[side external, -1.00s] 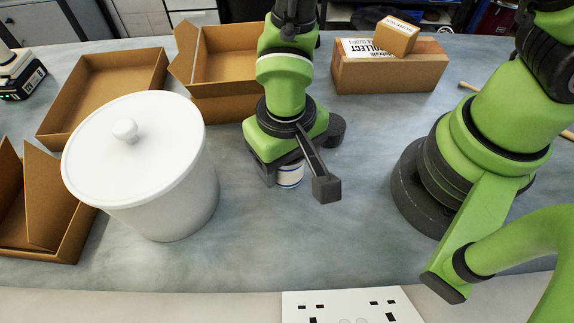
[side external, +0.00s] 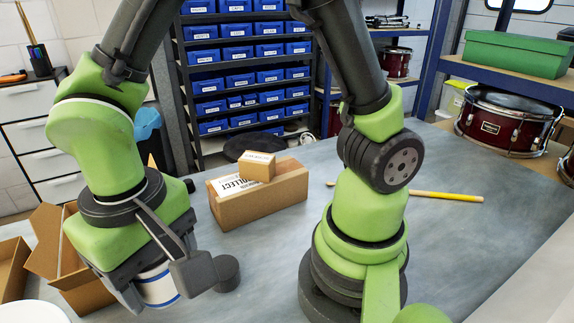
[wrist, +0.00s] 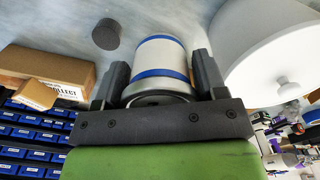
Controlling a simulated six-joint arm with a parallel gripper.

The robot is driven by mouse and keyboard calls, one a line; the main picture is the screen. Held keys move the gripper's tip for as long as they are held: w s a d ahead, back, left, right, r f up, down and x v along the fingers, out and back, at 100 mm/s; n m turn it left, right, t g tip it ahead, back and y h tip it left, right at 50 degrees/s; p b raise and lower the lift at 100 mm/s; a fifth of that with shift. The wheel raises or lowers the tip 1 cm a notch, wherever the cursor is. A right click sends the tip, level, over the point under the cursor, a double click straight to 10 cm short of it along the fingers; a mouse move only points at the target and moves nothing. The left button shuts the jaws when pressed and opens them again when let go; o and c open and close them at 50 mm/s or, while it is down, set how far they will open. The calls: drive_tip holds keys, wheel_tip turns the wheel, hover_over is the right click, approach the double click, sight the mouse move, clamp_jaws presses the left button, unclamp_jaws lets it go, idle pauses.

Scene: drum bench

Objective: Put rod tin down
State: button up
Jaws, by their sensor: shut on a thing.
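The rod tin (side external: 158,287) is a white cylinder with blue bands. My gripper (side external: 150,285) is shut around its sides, at the lower left of the side external view. In the wrist view the tin (wrist: 158,55) sits between the two dark fingers of my gripper (wrist: 158,75), with the grey bench top beyond it.
A dark round puck (side external: 227,272) is close beside the tin. A carton (side external: 262,198) with a smaller box (side external: 257,166) stands behind. A large white lidded tub (wrist: 280,50) is on the tin's other side.

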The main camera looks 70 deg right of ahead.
drive_tip(key=w+d+m, duration=0.3)
drive_tip(key=w+d, duration=0.2)
drive_tip(key=w, duration=0.3)
drive_tip(key=w+d+m, duration=0.4)
drive_tip(key=d, duration=0.8)
drive_tip(key=w+d+m, duration=0.4)
drive_tip(key=d, duration=0.8)
drive_tip(key=s+d+m, duration=0.4)
drive_tip(key=s+d, duration=0.4)
drive_tip(key=d, duration=0.5)
drive_tip(key=s+d+m, duration=0.4)
drive_tip(key=s+d, duration=0.3)
drive_tip(key=d, duration=0.6)
wheel_tip(320, 180, down, 11)
drive_tip(key=shift+f, duration=2.15)
drive_tip(key=shift+f, duration=0.1)
